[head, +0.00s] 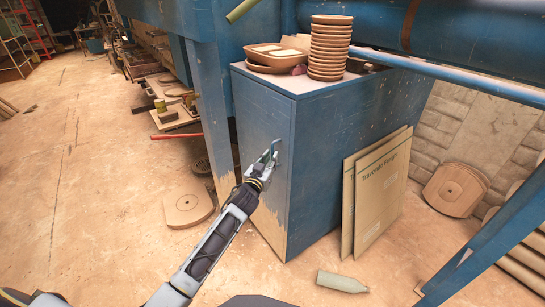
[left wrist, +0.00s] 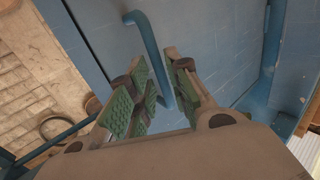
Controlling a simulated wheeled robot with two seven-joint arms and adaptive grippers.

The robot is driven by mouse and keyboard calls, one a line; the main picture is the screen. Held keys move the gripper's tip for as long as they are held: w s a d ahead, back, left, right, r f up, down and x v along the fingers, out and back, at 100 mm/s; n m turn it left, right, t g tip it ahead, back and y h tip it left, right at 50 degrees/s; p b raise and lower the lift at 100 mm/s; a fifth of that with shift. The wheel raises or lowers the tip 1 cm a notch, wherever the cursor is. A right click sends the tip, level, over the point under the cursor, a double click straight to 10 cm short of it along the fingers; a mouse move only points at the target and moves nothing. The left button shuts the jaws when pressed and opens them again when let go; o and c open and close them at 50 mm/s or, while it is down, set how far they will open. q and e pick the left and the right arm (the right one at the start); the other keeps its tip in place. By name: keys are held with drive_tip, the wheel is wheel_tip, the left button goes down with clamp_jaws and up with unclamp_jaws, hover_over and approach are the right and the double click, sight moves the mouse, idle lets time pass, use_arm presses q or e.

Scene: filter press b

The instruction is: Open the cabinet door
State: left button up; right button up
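The blue cabinet (head: 335,150) stands in the middle of the head view. Its door (head: 258,118) is on the narrower left face and looks closed. The blue bar handle (head: 276,142) sticks out near the door's right edge. In the left wrist view the handle (left wrist: 148,52) runs down between the green-padded fingers. My left gripper (head: 266,160) is at the handle, and it also shows in the left wrist view (left wrist: 168,98). Its fingers are apart on either side of the handle, with gaps visible. The handle's lower end is partly hidden. My right gripper is not in view.
A stack of round tan discs (head: 330,48) and a tray (head: 275,55) sit on the cabinet top. Cardboard sheets (head: 382,195) lean on its right side.

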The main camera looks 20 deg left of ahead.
use_arm(q)
drive_tip(key=shift+w+d, duration=0.1)
drive_tip(key=shift+w, duration=1.2)
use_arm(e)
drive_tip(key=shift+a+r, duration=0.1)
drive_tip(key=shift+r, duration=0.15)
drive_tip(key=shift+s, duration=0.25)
use_arm(q)
drive_tip(key=shift+c, duration=0.3)
clamp_jaws()
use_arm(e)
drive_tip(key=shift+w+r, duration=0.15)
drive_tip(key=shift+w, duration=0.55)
